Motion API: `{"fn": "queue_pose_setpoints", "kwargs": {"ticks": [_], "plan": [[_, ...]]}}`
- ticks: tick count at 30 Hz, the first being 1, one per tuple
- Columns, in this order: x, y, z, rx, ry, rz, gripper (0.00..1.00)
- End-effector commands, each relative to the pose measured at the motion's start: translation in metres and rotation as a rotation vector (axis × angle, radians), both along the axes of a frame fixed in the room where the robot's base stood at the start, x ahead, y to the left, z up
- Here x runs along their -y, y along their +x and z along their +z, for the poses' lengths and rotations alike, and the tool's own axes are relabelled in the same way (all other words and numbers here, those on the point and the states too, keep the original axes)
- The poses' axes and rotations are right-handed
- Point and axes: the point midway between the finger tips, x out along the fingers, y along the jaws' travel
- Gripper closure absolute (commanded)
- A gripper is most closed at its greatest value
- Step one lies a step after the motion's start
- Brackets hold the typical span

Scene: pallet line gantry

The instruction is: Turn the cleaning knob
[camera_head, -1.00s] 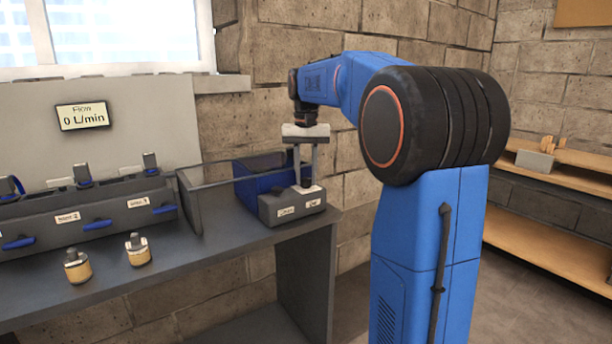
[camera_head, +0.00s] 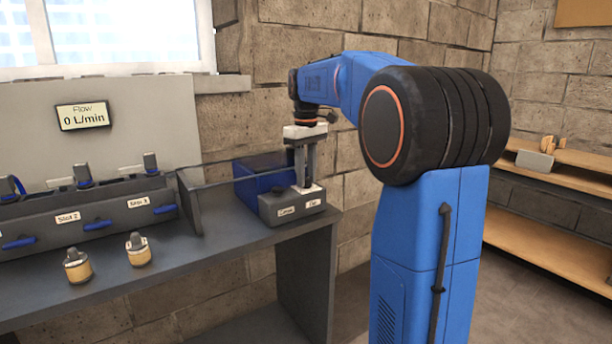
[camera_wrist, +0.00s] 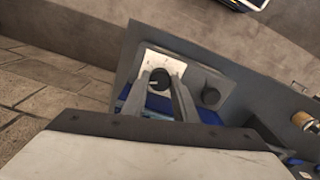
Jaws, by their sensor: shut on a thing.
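The cleaning unit (camera_head: 290,207) is a grey and blue box at the right end of the bench, with two small labels on its front. My gripper (camera_head: 308,183) points down onto its top. In the wrist view my gripper (camera_wrist: 168,82) has its two fingers on either side of a dark round knob (camera_wrist: 159,78), which sits on a white dial plate (camera_wrist: 149,64). The fingers are shut on this knob. A second dark knob (camera_wrist: 211,96) stands to the right on the same grey top, apart from the fingers.
A grey slotted rack (camera_head: 90,222) with blue handles stands on the bench (camera_head: 215,262) to the left. Two small tan-and-grey cylinders (camera_head: 77,266) (camera_head: 139,250) stand in front of it. A transparent panel stands between rack and unit. A display (camera_head: 83,116) reads "Flow 0 L/min".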

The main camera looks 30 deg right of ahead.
Motion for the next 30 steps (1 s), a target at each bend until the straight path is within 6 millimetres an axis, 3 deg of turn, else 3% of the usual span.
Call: {"fn": "queue_pose_setpoints", "kwargs": {"ticks": [10, 24, 25, 30], "plan": [[0.0001, 0.0001, 0.0003, 0.001, -0.001, 0.105, 0.96], [0.0002, 0.0001, 0.0004, 0.001, -0.001, 0.115, 0.96], [0.0002, 0.0001, 0.0004, 0.001, -0.001, 0.115, 0.67], [0.0001, 0.0001, 0.0003, 0.001, -0.001, 0.114, 0.66]]}}
